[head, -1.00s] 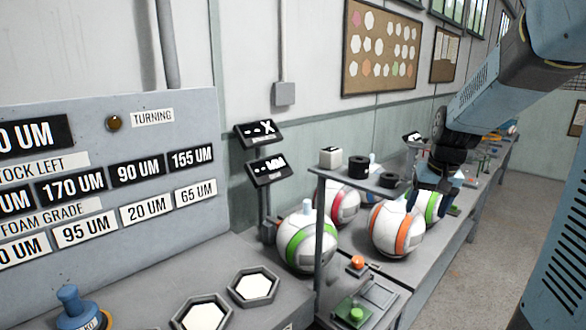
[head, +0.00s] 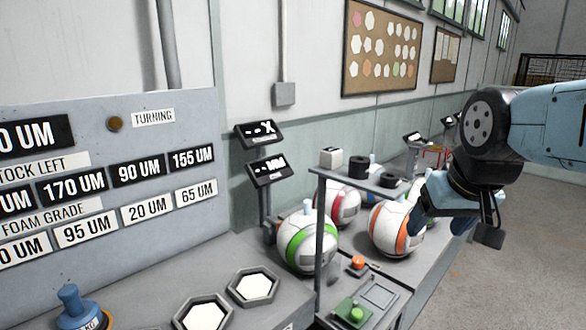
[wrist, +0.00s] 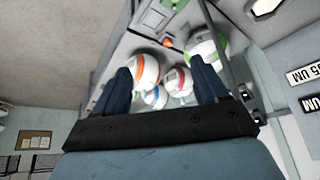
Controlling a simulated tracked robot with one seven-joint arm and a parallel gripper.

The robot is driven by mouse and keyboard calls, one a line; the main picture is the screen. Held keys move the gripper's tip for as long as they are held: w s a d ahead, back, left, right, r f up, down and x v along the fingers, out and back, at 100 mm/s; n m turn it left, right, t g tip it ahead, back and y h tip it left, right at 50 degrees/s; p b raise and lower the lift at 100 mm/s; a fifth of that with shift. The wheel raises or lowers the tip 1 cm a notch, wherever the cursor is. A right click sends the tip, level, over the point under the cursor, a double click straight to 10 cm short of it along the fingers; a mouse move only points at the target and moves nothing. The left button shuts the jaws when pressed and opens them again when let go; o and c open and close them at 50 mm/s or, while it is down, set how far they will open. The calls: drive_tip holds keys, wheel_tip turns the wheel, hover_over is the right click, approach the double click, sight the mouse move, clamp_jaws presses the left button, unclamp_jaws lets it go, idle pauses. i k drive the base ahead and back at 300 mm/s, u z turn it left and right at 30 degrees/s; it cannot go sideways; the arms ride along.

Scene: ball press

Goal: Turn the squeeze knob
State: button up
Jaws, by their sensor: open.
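I cannot make out a knob labelled squeeze in any view. An orange button (head: 357,263) and a green button (head: 356,313) sit on the bench at the lower middle of the head view, the green one on a small panel (head: 379,296). The orange button also shows in the wrist view (wrist: 168,42). My gripper (wrist: 160,75) is open and empty, its two dark blue fingers spread towards the balls. In the head view it hangs at the right, by the orange-striped ball (head: 388,228); its fingertips are hard to see there.
A green-striped ball (head: 305,246) stands left of a shelf post. Two dark displays (head: 268,170) stand behind. A blue-topped object (head: 72,300) and hexagonal trays (head: 253,287) are on the near bench. Open floor lies right.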

sight(358, 262)
drive_tip(key=k, duration=1.3)
drive_tip(key=z, duration=0.4)
drive_tip(key=i, duration=1.8)
drive_tip(key=u, duration=0.15)
